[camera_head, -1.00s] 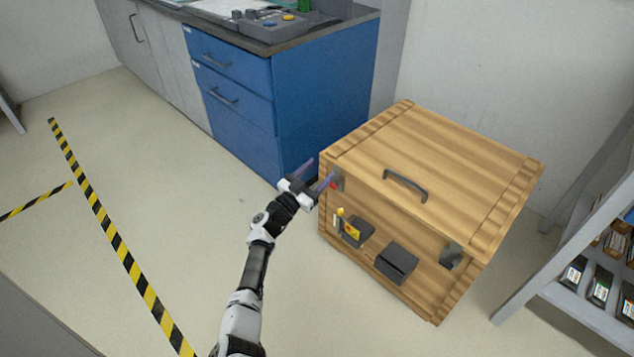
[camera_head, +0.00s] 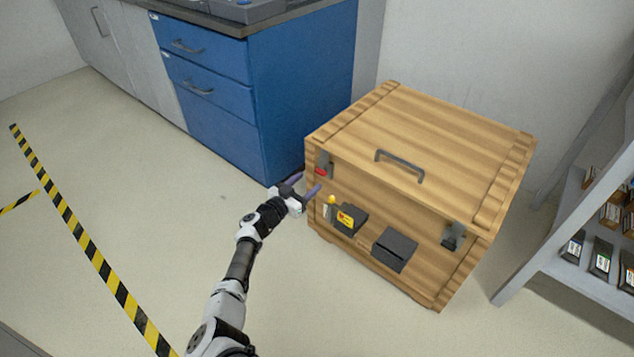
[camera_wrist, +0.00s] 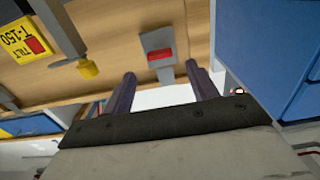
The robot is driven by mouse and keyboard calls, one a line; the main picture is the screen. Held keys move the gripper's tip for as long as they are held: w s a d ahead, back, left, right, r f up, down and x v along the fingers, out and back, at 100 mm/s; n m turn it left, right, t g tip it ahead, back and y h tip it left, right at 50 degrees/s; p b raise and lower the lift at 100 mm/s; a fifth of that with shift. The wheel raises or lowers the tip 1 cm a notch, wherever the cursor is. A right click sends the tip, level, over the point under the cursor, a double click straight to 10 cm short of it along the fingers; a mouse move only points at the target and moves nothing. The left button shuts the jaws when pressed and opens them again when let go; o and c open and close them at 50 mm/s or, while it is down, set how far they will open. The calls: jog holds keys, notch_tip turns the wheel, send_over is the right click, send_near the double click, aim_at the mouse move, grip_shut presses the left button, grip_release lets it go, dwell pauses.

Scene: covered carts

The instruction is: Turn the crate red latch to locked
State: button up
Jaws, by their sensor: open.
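The wooden crate (camera_head: 430,125) stands on the floor with its lid down. Its red latch (camera_head: 322,170) is a grey plate with a red part, at the left end of the front face, just under the lid. In the wrist view the red latch (camera_wrist: 160,54) lies ahead, between and beyond the fingertips. My gripper (camera_head: 304,183) is open and empty, in front of the crate's left front corner, slightly below the latch. The fingers also show in the wrist view (camera_wrist: 160,82), apart from the latch. A second grey latch (camera_head: 453,236) is on the right of the front face.
Dark boxes (camera_head: 394,250) and a yellow-knobbed part (camera_head: 331,201) stick out from the crate front, close to my gripper. A blue drawer cabinet (camera_head: 300,85) stands behind left. A shelf rack (camera_head: 585,215) is at right. Floor at left is clear.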

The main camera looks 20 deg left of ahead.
aim_at(319, 173)
jog(key=shift+b+x, duration=2.15)
jog(key=shift+x, duration=0.75)
jog(key=c, duration=1)
